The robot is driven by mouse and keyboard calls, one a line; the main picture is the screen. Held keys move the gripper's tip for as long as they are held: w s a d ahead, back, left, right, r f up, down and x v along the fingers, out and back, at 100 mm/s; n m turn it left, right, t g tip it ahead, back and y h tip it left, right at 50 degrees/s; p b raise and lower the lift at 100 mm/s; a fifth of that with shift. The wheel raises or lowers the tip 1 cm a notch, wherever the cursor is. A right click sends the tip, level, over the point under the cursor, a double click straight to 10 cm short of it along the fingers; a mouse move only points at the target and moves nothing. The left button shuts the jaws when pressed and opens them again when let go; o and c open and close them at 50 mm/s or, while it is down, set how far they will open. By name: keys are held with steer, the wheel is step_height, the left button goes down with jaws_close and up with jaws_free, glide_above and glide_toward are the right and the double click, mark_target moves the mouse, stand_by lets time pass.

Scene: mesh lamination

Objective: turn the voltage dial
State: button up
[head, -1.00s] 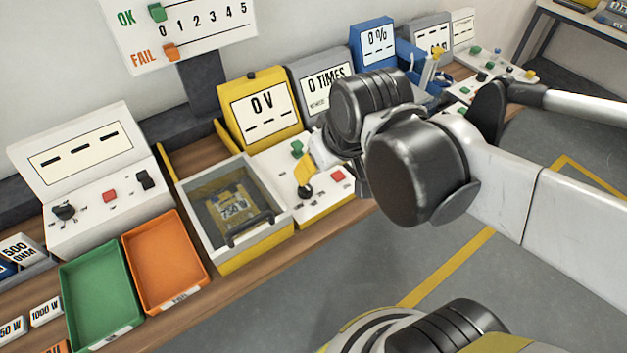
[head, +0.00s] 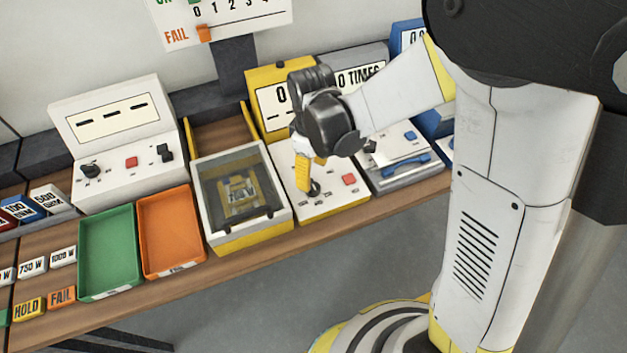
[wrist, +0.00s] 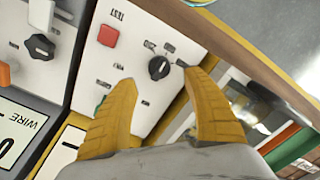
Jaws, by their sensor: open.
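The voltage dial is a small round black knob (wrist: 158,67) on the white panel (wrist: 125,22) of the yellow-framed unit. In the head view the dial (head: 314,188) shows beside my yellow fingers, partly hidden. My gripper (wrist: 159,78) is open, with one finger to either side of the dial in the wrist view. I cannot tell whether either finger touches it. In the head view my gripper (head: 304,182) points down at the panel.
A red button (head: 349,179) lies right of the dial. A yellow-sided clear-lidded box (head: 252,238) with a "750 W" part inside stands left of the panel. Orange (head: 178,262) and green (head: 94,289) trays lie farther left. The "TIMES" unit (head: 412,176) is at right.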

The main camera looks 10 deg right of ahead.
mark_target(313, 184)
step_height(313, 184, down, 7)
steer(key=shift+b, duration=0.9)
steer(key=shift+c, duration=0.2)
steer(key=c, duration=1.2)
steer(key=shift+m, duration=0.3)
steer(key=m+b, duration=0.2)
steer(key=m, duration=0.2)
steer(key=shift+m, duration=0.3)
steer(key=m+b, duration=0.1)
steer(key=m, duration=0.3)
steer(key=shift+m, duration=0.3)
